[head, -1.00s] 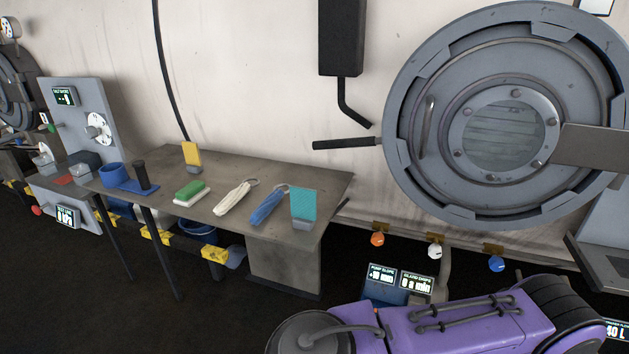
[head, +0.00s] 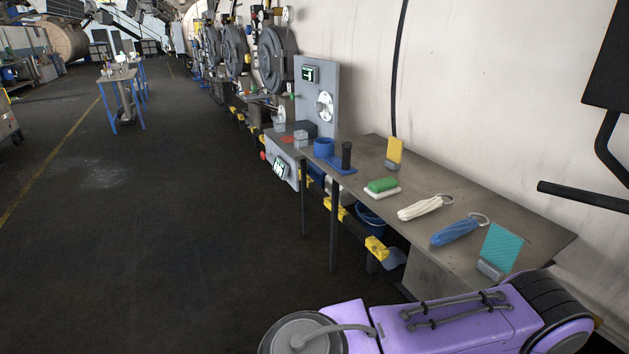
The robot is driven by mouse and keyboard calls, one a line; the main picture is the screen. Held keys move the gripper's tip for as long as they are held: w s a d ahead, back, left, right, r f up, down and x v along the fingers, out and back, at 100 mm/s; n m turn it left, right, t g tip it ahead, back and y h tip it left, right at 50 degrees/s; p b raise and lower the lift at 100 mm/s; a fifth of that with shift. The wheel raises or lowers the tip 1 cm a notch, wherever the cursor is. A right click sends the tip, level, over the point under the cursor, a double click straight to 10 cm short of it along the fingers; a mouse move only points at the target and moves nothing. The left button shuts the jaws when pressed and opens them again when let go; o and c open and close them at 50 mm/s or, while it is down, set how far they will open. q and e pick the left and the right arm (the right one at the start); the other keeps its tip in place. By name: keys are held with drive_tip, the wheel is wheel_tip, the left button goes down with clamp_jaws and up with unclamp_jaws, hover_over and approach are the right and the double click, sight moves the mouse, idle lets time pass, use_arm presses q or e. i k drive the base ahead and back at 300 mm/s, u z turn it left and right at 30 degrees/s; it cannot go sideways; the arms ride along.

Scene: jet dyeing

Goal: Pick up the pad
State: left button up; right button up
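A green and white block, which looks like the pad (head: 382,187), lies flat on the grey bench (head: 408,173), white side down. Nothing touches it from above. On the bench it lies between a blue base with a dark upright post and a white bundled cloth. Neither of my grippers shows in the head view. A purple arm link of mine crosses the bottom right and covers part of the bench's near side.
Around the pad are a blue cup (head: 323,147), dark post (head: 346,155), yellow card (head: 394,152), white cloth (head: 420,208), blue cloth (head: 456,232) and teal card (head: 502,248). A grey control panel (head: 316,100) stands at the bench's far end. The floor to the left is open.

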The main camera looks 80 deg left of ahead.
sight(381, 187)
drive_tip(key=u, duration=2.35)
